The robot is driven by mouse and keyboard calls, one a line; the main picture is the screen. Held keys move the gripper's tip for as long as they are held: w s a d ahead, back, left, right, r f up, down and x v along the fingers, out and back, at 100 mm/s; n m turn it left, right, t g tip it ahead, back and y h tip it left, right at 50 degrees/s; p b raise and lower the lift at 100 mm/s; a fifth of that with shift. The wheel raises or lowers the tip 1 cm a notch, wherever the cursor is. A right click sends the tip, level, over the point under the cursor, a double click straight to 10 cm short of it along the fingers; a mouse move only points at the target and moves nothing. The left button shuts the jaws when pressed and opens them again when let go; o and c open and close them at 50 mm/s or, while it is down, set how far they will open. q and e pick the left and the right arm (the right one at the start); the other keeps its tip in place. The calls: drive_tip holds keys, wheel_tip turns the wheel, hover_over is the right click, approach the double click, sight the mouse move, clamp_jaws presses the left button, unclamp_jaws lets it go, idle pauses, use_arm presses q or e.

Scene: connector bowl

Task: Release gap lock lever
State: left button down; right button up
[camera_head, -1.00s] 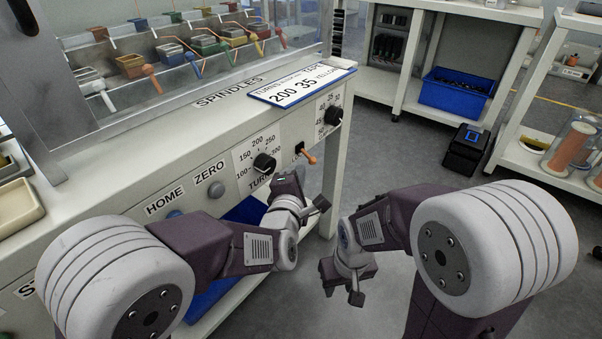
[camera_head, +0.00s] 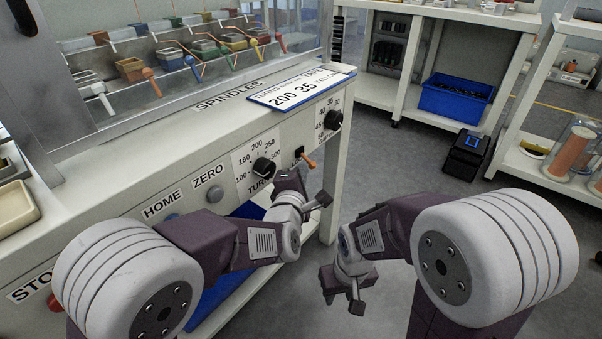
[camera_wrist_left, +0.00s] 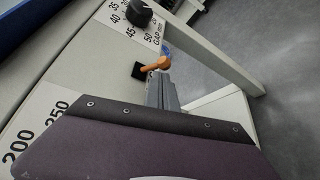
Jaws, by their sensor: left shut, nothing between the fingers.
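The gap lock lever is a small orange handle (camera_head: 309,162) in a black slot on the machine's front panel, slanting down to the right in the head view. In the left wrist view the orange lever (camera_wrist_left: 158,65) has a blue part behind it. My left gripper (camera_head: 292,178) is just below and left of the lever in the head view. In the left wrist view its grey fingers (camera_wrist_left: 160,88) are shut and empty, with their tips close to the lever; contact cannot be told.
The turns dial (camera_head: 263,168) is left of the lever and the gap dial (camera_head: 333,120) above right. A sign (camera_head: 300,88) lies on the machine's ledge above. A blue bin (camera_head: 455,97) and a black box (camera_head: 467,153) stand at the back right. Open floor lies right of the machine.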

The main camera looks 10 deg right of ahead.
use_arm(q)
drive_tip(key=shift+r, duration=0.3)
drive_tip(key=shift+s+d+r+n+g, duration=0.15)
drive_tip(key=shift+r+n, duration=0.1)
drive_tip(key=shift+r, duration=0.55)
drive_tip(key=shift+s+r+n+g, duration=0.15)
drive_tip(key=shift+r+n, duration=0.1)
drive_tip(key=shift+r, duration=0.5)
drive_tip(key=shift+w+r, duration=0.1)
drive_tip(key=shift+w, duration=0.05)
idle(1.2)
